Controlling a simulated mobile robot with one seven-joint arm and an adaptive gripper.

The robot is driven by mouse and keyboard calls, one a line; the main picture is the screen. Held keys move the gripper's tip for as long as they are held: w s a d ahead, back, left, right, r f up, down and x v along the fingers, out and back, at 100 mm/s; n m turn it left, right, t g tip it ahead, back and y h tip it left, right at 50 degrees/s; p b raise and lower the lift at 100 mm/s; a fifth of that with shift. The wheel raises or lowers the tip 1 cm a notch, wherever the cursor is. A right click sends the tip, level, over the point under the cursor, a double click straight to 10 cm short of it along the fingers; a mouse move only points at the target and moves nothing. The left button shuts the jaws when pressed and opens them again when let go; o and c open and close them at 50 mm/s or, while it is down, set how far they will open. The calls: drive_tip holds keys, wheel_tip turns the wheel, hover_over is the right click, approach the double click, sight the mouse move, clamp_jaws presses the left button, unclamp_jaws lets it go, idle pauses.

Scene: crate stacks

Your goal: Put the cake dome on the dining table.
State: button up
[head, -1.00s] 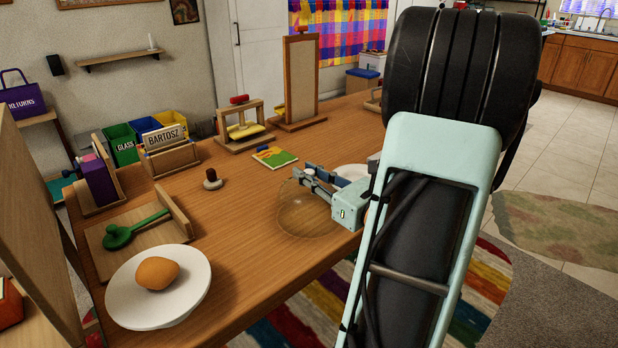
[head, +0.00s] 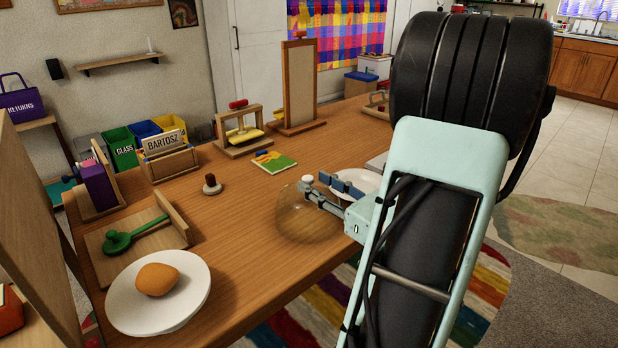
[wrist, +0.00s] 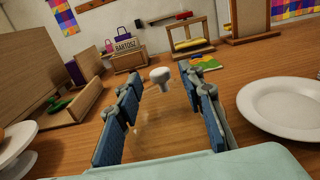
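The cake dome (head: 300,222) is a clear, see-through dome with a white knob. It stands upright on the dining table (head: 235,243), near the table's right edge. In the wrist view the knob (wrist: 160,75) shows between and just beyond my fingertips, and the clear body is barely visible. My gripper (head: 316,185) is open at knob height, reaching in from the right. In the wrist view its blue-padded fingers (wrist: 160,84) are wide apart, with a gap on each side of the knob and nothing held.
A white plate (head: 362,181) lies behind my gripper. A white stand (head: 193,290) with a brown bun (head: 157,280) is at the front left. A dark-knobbed peg (head: 212,185) and a colourful booklet (head: 273,162) are farther back. Bare tabletop lies left of the dome.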

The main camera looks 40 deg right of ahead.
drive_tip(key=s+p, duration=0.1)
drive_tip(key=s, duration=0.7)
drive_tip(key=shift+s+d, duration=0.2)
drive_tip(key=shift+d, duration=0.1)
